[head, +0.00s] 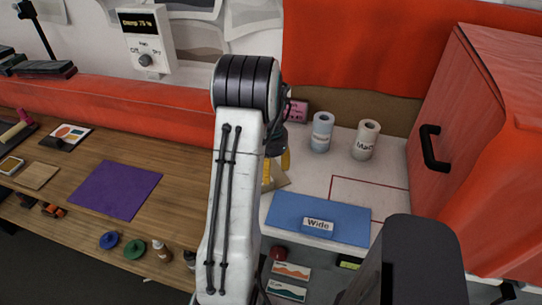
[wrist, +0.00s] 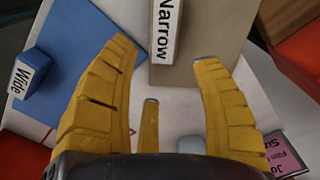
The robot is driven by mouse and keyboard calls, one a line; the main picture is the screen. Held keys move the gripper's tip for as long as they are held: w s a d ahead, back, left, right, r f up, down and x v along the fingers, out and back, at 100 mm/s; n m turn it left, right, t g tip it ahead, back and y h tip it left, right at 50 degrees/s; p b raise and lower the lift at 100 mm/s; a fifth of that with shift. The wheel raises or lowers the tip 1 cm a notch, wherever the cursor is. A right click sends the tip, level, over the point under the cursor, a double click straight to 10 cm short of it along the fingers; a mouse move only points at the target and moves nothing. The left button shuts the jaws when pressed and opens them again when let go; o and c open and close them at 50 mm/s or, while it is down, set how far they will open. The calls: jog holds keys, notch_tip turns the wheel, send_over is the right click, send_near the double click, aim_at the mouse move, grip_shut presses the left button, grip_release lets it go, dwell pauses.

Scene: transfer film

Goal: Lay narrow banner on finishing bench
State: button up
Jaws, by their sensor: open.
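The narrow banner (wrist: 215,28) is a beige sheet with a block labelled "Narrow" (wrist: 167,30) on it, at the top middle of the wrist view.
A blue banner with a "Wide" block (head: 318,224) lies right of my gripper. Two rolls (head: 321,132) (head: 366,140) stand behind. A red cabinet (head: 480,130) bounds the right.

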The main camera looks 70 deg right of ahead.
notch_tip(320, 180, up, 6)
dwell(0.4)
